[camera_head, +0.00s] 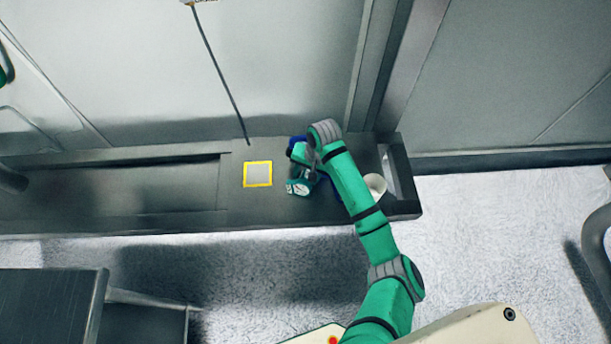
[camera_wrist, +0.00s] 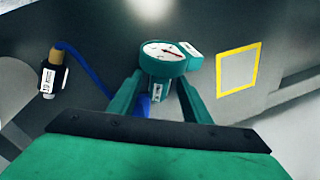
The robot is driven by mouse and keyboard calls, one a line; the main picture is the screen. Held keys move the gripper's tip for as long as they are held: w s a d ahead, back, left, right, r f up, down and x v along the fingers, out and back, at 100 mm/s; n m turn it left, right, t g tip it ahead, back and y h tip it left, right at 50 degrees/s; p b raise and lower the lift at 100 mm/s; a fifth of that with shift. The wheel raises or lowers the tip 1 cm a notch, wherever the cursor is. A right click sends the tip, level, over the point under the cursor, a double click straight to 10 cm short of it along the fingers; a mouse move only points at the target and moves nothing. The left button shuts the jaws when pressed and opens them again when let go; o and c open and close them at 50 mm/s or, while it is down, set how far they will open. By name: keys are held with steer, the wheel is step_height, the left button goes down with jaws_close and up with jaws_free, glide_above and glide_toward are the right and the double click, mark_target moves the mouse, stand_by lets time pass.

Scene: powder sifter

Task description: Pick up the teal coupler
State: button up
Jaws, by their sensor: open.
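The teal coupler (camera_wrist: 163,58) has a round white dial with a red needle and white labels. In the wrist view it is at the top middle, just beyond my fingertips, its narrower lower part between them. My gripper (camera_wrist: 159,80) is open, one finger on each side of that part. I cannot tell whether either finger touches it. In the head view the coupler's dial (camera_head: 299,188) shows at the front of the dark bench, beside the end of my arm. My arm hides part of that area.
A yellow-framed grey square (camera_head: 257,174) lies left of the coupler on the bench (camera_head: 130,195). A white cup (camera_head: 376,185) stands to the right. The bench's left part is mostly clear.

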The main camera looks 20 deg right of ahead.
mark_target(304, 178)
steer(key=shift+f, duration=0.1)
jaws_close()
stand_by(0.3)
steer(key=shift+r, duration=0.4)
steer(key=r, duration=0.3)
steer(key=shift+s+r, duration=0.1)
steer(key=shift+s, duration=0.15)
steer(key=s+r, duration=0.9)
steer(key=s, duration=0.4)
steer(key=shift+s, duration=0.15)
